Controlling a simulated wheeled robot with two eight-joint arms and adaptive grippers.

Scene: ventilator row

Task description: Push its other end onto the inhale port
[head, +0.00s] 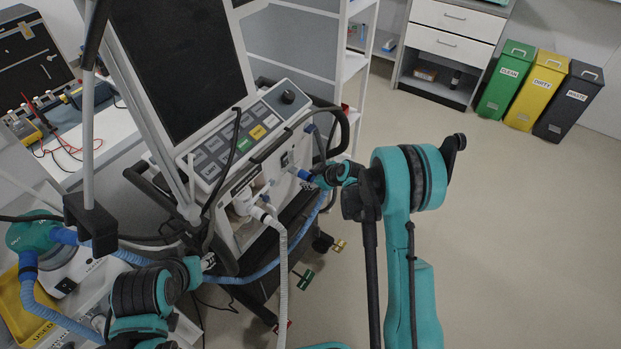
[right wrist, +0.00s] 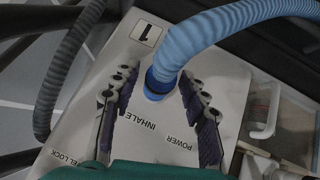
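The light-blue ribbed hose (head: 267,270) runs from the teal-topped unit (head: 35,232) at the left, across the ventilator's front and up to its right side. In the right wrist view its blue cuffed end (right wrist: 158,86) stands at the port beside the INHALE label (right wrist: 138,118); the port's mouth is hidden, so I cannot tell how deep the cuff sits. My right gripper (right wrist: 160,122) is open, its fingers either side of the cuff with gaps; in the head view it is at the ventilator's right side (head: 322,176). My left gripper (head: 208,262) is near the hose; its fingers are unclear.
A white hose (head: 281,270) hangs from the ventilator's (head: 245,145) front. A grey hose (right wrist: 62,75) passes at the left in the right wrist view. A yellow tray (head: 25,310) lies at the lower left. The floor at the right is clear up to the bins (head: 537,88).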

